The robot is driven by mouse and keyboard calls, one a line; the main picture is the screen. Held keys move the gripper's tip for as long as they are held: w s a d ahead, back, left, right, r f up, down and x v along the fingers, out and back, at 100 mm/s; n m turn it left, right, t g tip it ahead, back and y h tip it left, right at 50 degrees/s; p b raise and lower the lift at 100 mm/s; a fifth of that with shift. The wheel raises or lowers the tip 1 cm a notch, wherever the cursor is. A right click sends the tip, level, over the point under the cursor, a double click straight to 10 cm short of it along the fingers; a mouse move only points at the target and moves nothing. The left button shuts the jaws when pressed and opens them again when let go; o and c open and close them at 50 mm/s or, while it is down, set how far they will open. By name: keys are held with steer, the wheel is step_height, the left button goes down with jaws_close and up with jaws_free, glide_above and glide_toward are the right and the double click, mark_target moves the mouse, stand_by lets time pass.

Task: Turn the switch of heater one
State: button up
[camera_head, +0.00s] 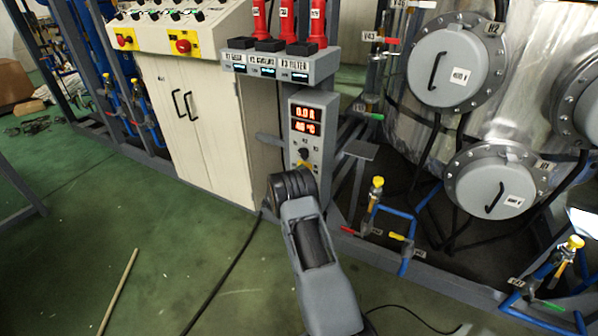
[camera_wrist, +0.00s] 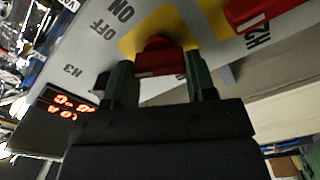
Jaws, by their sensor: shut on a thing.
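In the wrist view, a red switch knob (camera_wrist: 160,58) sits on a yellow plate (camera_wrist: 205,18) on a grey panel, with ON and OFF printed beside it. My gripper (camera_wrist: 158,74) has its two green fingers on either side of this knob and is shut on it. An H3 label shows left of OFF, and another H label sits by a second red part (camera_wrist: 250,12) at the upper right. I cannot tell for certain which heater the held knob belongs to. In the head view, my arm covers the gripper and the lower part of the grey heater control box (camera_head: 324,165).
Red digits (camera_head: 309,112) glow on the box, reading about 0.0 A and 48 °C. A cream cabinet (camera_head: 190,140) stands to the left. Blue pipes with yellow-topped valves (camera_head: 377,182) and a steel vessel (camera_head: 560,60) are at the right. Green floor is open at the front left.

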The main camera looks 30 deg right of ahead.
steer(key=n+p, duration=0.1)
steer(key=n, duration=0.4)
steer(key=shift+f+n+p, duration=0.1)
steer(key=shift+n+p, duration=0.2)
steer(key=shift+p, duration=0.05)
stand_by(0.3)
steer(key=o, duration=0.9)
steer(key=shift+o, duration=0.2)
steer(key=shift+a, duration=0.1)
steer(key=p+v, duration=0.1)
steer(key=v, duration=1.2)
steer(key=shift+s+a+p, duration=0.2)
steer(key=shift+a+p, duration=0.05)
steer(key=shift+p, duration=0.15)
